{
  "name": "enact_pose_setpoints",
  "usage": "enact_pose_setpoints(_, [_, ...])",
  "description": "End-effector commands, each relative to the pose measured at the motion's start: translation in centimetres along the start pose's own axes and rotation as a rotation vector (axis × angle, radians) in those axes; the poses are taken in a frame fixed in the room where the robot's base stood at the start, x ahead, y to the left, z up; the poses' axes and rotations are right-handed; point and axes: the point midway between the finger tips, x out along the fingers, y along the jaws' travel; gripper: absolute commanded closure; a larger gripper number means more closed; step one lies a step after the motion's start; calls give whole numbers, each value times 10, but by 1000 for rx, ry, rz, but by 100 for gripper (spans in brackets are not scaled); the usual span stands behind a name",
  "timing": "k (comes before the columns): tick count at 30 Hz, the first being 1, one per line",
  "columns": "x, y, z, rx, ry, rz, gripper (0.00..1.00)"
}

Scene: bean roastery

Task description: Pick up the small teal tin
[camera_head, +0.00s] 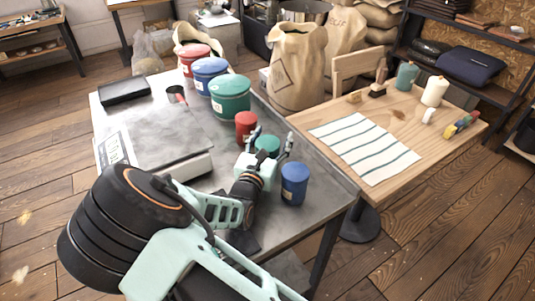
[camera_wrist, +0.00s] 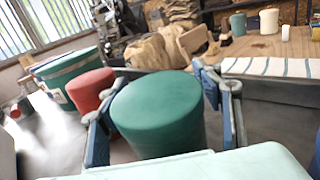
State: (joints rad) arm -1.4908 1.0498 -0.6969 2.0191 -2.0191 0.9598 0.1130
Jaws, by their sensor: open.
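The small teal tin (camera_head: 267,144) stands on the metal table, in a row between a small red tin (camera_head: 246,125) and a small blue tin (camera_head: 294,183). My gripper (camera_head: 269,143) is at the tin, with its fingers spread open on either side of it. In the wrist view the teal tin (camera_wrist: 158,115) fills the middle, between the two fingers of my gripper (camera_wrist: 163,105). Its lower part is hidden by my gripper's body. I cannot tell whether a finger touches it. The small red tin (camera_wrist: 92,90) is just left of the left finger.
Large red (camera_head: 194,58), blue (camera_head: 209,73) and green (camera_head: 230,97) tins stand behind on the metal table (camera_head: 318,205). A flat grey slab (camera_head: 160,135) lies left. A wooden table (camera_head: 405,120) with a striped cloth (camera_head: 364,147) adjoins at right. Sacks (camera_head: 298,65) stand behind.

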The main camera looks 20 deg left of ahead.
Motion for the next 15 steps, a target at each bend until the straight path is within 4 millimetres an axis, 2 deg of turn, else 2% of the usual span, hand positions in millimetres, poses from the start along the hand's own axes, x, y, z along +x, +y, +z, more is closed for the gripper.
enact_pose_setpoints(8, [3,0,0,0,0,0,40])
enact_pose_setpoints(15, [3,0,0,0,0,0,67])
